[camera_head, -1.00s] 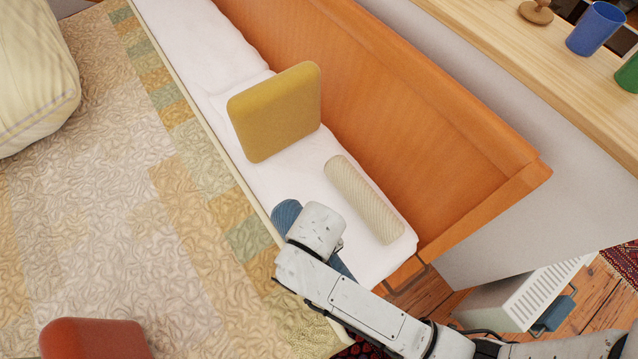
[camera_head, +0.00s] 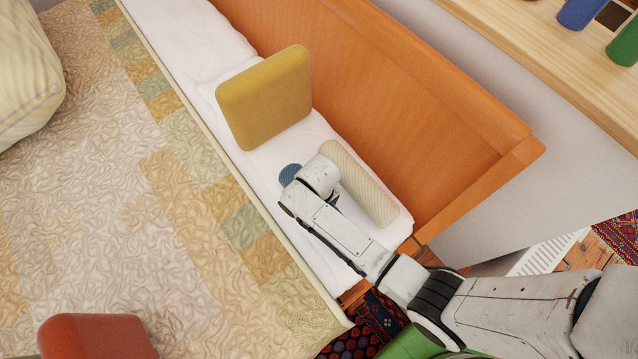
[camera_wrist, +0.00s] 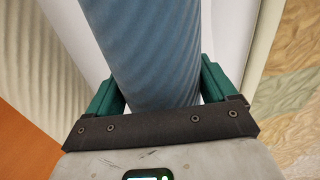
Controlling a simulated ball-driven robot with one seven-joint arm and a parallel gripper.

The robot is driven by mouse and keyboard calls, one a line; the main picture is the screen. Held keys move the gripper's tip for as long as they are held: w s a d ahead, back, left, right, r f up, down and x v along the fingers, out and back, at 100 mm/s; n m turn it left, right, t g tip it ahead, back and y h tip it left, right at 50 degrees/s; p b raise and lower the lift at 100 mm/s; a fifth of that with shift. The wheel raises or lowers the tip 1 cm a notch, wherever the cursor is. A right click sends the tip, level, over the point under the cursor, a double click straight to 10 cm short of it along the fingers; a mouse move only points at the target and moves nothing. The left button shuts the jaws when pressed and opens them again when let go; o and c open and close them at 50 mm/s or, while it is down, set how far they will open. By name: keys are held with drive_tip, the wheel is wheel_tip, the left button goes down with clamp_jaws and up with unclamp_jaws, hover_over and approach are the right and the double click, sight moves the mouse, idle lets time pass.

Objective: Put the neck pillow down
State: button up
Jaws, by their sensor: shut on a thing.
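The neck pillow is a blue ribbed roll; its rounded end (camera_head: 290,173) shows beside my wrist in the head view. In the wrist view the blue roll (camera_wrist: 150,50) runs between two green fingers. My gripper (camera_wrist: 160,88) is shut on it. In the head view my wrist hides the fingers and most of the roll. The roll is over the white mattress strip, between a mustard cushion (camera_head: 265,97) and a cream ribbed roll (camera_head: 362,190). I cannot tell whether it touches the white surface.
An orange wooden panel (camera_head: 400,90) rises behind the white strip (camera_head: 190,40). A quilted bed (camera_head: 100,210) lies on the left, with a red cushion (camera_head: 95,338) and a pale pillow (camera_head: 25,75). A wooden shelf (camera_head: 540,60) holds cups. White surface left of the mustard cushion is bare.

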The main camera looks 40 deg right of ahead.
drive_tip(key=shift+f, duration=0.35)
drive_tip(key=shift+f, duration=0.1)
drive_tip(key=o, duration=1.1)
wheel_tip(320, 180, up, 12)
drive_tip(key=shift+r+p, duration=0.1)
drive_tip(key=shift+p, duration=0.5)
drive_tip(key=shift+m+t, duration=0.3)
drive_tip(key=shift+t, duration=0.2)
drive_tip(key=s+d+r, duration=0.2)
drive_tip(key=s, duration=0.3)
drive_tip(key=s+d+r, duration=0.2)
drive_tip(key=s+d, duration=0.1)
drive_tip(key=s, duration=0.3)
drive_tip(key=s+d+r, duration=0.2)
drive_tip(key=s+r, duration=0.1)
drive_tip(key=s, duration=0.2)
drive_tip(key=shift+s+d, duration=0.25)
drive_tip(key=shift+d, duration=0.15)
